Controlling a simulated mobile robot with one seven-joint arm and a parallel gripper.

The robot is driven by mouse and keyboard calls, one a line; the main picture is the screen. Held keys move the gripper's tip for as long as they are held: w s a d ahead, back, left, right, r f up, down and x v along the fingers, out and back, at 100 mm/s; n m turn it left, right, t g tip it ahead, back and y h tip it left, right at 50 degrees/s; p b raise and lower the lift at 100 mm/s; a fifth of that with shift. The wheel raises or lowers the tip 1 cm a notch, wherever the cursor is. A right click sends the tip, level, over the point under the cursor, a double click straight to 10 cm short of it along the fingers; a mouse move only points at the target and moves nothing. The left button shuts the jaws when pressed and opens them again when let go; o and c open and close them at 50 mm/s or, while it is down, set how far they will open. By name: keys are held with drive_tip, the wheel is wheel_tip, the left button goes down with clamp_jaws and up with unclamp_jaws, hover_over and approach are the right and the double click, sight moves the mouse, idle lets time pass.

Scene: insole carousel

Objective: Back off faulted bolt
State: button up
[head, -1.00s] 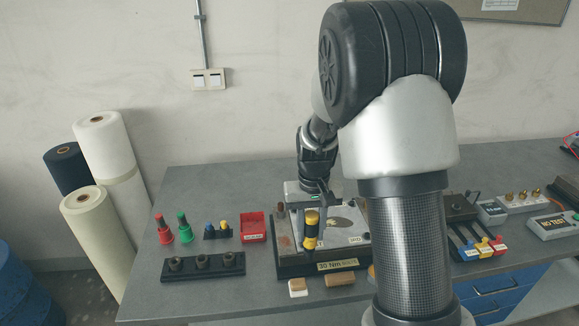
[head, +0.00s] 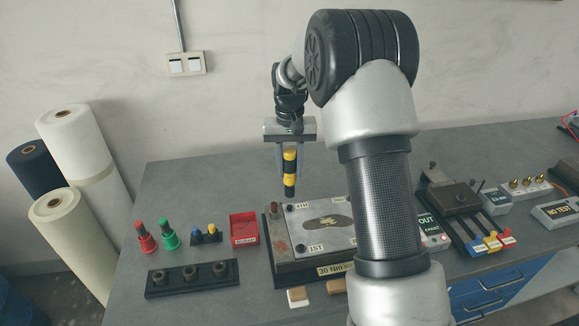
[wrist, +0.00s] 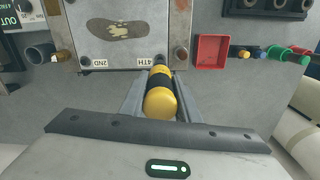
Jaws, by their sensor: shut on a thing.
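My gripper (head: 290,165) is shut on a yellow-and-black banded driver tool (head: 290,172), held upright above the back left corner of the fixture plate. The tool also shows between the jaws in the wrist view (wrist: 160,95). The grey plate (head: 335,240) carries a dark insole shape and corner labels; 4TH and 1ST are readable on its left side. A dark bolt head shows by 1ST (head: 301,249). In the wrist view the tool's tip end lies near the 4TH corner; I cannot tell whether it touches anything. A box marked OUT and FAULT (head: 430,230) stands right of the plate, partly behind my arm.
A red bin (head: 243,228) stands left of the fixture. Red (head: 146,238) and green (head: 168,235) tools and a black socket rack (head: 192,278) are further left. A clamp with coloured tags (head: 480,240) and a NO TEST box (head: 555,215) stand right.

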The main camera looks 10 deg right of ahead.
sight(290, 182)
drive_tip(key=shift+f+b, duration=1.25)
drive_tip(key=shift+f, duration=1)
drive_tip(key=shift+f+b, duration=0.3)
drive_tip(key=shift+f, duration=0.45)
idle(1.0)
drive_tip(key=shift+r+p, duration=0.4)
idle(1.0)
drive_tip(key=shift+r+p, duration=1.75)
drive_tip(key=shift+r, duration=0.95)
